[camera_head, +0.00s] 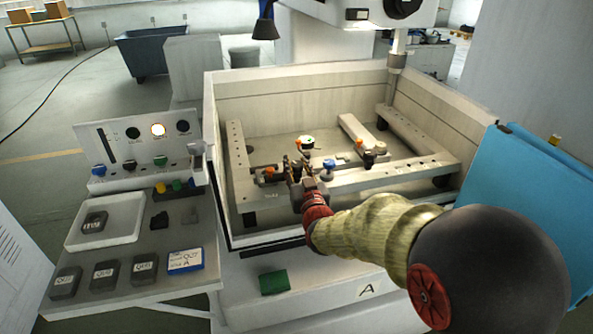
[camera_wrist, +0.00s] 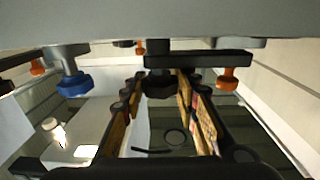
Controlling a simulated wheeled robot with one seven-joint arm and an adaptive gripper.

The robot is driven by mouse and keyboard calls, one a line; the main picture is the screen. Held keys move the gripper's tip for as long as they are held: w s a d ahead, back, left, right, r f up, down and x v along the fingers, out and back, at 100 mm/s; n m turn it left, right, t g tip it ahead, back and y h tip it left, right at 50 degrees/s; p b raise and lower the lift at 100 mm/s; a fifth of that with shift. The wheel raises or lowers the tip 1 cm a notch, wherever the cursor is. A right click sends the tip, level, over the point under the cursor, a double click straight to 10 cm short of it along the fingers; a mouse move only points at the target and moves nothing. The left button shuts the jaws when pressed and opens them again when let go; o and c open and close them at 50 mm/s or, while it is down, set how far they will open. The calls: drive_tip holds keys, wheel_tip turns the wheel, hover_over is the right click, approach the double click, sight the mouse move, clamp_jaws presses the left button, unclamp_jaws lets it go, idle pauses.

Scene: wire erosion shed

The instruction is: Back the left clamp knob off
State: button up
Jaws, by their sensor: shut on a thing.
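My gripper (camera_head: 297,170) reaches down over the left part of the front rail in the work tank. In the wrist view its two fingers (camera_wrist: 160,94) stand on either side of a dark faceted knob (camera_wrist: 159,84), the left clamp knob, and are shut on it. A dark clamp bar (camera_wrist: 208,58) joins at this knob, with an orange-tipped screw (camera_wrist: 229,77) at its other end. The orange piece also shows left of my gripper in the head view (camera_head: 268,170). My gripper hides the held knob there.
A blue knob (camera_head: 329,164) stands on the rail right of my gripper, with a black knob (camera_head: 368,158) farther right. The tank's front wall (camera_head: 265,240) is below my arm. A blue panel (camera_head: 520,190) stands at right, and a bench with a white tray (camera_head: 76,243) at left.

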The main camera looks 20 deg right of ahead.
drive_tip(key=shift+n+y, duration=0.5)
drive_tip(key=shift+y, duration=0.3)
drive_tip(key=o, duration=1.2)
drive_tip(key=s, duration=1.2)
drive_tip(key=shift+d, duration=0.3)
